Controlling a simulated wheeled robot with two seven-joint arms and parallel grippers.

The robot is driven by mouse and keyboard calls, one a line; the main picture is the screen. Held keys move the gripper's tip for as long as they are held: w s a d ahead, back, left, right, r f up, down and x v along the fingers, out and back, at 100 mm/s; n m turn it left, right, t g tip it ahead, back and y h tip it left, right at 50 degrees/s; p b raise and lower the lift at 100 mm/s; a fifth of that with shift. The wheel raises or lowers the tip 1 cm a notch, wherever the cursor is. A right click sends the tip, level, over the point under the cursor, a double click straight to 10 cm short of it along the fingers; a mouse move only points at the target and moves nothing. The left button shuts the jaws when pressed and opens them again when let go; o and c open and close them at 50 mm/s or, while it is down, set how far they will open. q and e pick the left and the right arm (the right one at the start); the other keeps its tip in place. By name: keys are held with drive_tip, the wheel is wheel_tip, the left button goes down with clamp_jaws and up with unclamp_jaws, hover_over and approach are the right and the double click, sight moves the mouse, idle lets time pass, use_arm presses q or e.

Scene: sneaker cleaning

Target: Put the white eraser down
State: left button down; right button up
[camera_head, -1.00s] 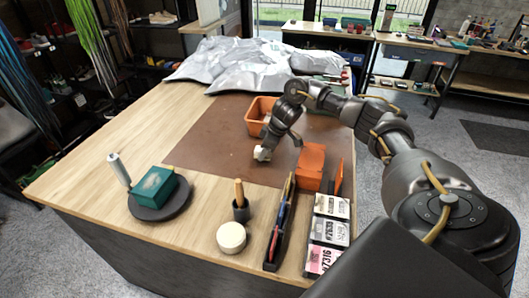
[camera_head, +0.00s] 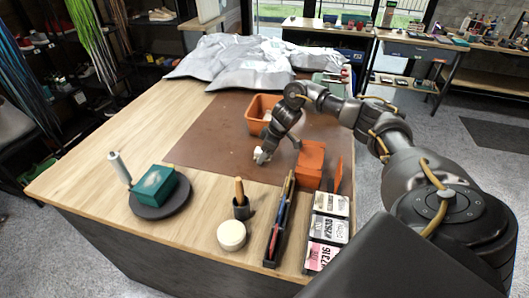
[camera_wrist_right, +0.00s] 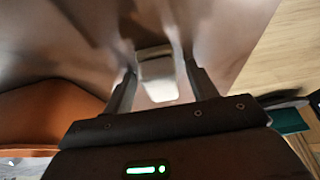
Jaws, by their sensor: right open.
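The white eraser (camera_head: 258,154) is at the tip of my right gripper (camera_head: 264,157), low over the brown mat (camera_head: 210,140) in the head view. In the right wrist view the eraser (camera_wrist_right: 157,77) lies between the two fingers of the right gripper (camera_wrist_right: 160,85), which stand apart with a gap on both sides of it. The right gripper is open. The eraser seems to rest on the mat. My left gripper is not in view.
An orange bin (camera_head: 258,110) stands behind the gripper. A green box (camera_head: 154,186) sits on a dark round stand at the left. The mat's left part is clear.

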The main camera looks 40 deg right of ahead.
drive_tip(key=b+v, duration=0.1)
drive_tip(key=v, duration=0.6)
drive_tip(key=shift+b, duration=0.35)
drive_tip(key=shift+p+v, duration=0.45)
drive_tip(key=shift+v, duration=2.2)
